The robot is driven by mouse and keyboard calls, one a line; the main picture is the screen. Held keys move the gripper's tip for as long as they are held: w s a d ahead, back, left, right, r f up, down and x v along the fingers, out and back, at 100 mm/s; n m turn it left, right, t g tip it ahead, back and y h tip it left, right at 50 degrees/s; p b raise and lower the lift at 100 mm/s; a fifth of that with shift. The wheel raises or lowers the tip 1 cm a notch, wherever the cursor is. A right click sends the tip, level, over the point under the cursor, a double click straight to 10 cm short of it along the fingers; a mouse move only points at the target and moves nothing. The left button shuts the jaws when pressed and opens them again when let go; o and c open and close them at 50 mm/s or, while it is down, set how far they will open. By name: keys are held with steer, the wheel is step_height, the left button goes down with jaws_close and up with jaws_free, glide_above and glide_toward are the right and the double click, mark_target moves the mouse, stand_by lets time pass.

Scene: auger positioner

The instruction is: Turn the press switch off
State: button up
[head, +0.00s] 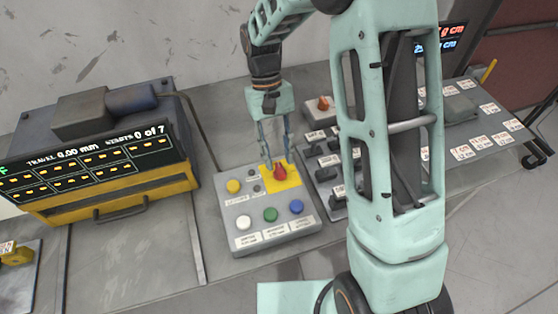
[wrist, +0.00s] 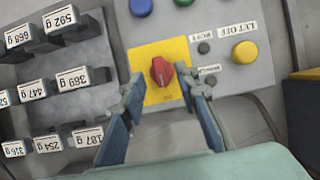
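A red rotary knob (head: 280,172) sits on a yellow square plate on the grey control box (head: 234,238); I take it for the press switch. In the wrist view the red knob (wrist: 162,72) stands near the middle, and the small lettering on its plate is unreadable. My gripper (head: 275,145) points down just over the knob. In the wrist view my gripper (wrist: 163,90) is open, with one blue-grey finger to each side and the knob visible between and just beyond the tips. Nothing is held. Whether a finger touches the knob cannot be told.
The box also carries yellow (head: 233,186), white (head: 244,222), green (head: 270,214) and blue (head: 296,206) buttons. Labelled weights (wrist: 73,78) stand in a rack close beside it. A display machine (head: 100,165) reading "0.00 mm" and "0 of 7" stands left.

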steer(key=v, duration=0.9)
steer(key=shift+r, duration=0.35)
steer(key=shift+w, duration=0.1)
